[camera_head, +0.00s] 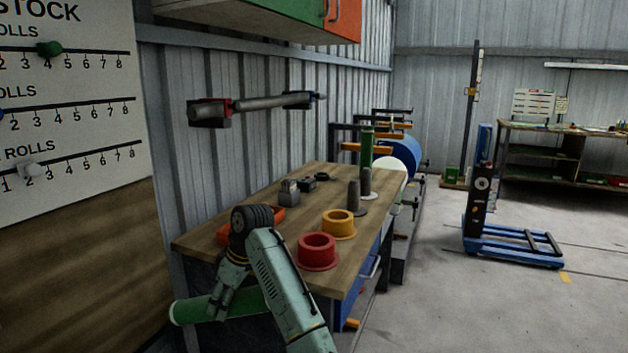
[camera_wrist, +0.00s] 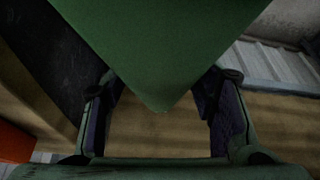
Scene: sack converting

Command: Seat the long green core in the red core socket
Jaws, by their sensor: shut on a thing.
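The long green core (camera_head: 195,311) lies roughly level in my gripper (camera_head: 222,298), at the near end of the bench and below the bench top's height in the picture. My gripper is shut on it; the arm hides part of the core. In the wrist view, the green core (camera_wrist: 160,50) fills the upper middle between the two fingers (camera_wrist: 160,92). The red core socket (camera_head: 318,252), a flanged ring with an open top, stands empty at the bench's near right part, right of my gripper and apart from the core.
The wooden bench (camera_head: 270,225) carries a yellow socket (camera_head: 339,224) behind the red one, grey posts (camera_head: 354,195), small dark items (camera_head: 290,192) and an orange item (camera_head: 281,219) partly behind my arm. A wall-mounted bar (camera_head: 262,102) hangs above. Open floor (camera_head: 430,310) lies to the right.

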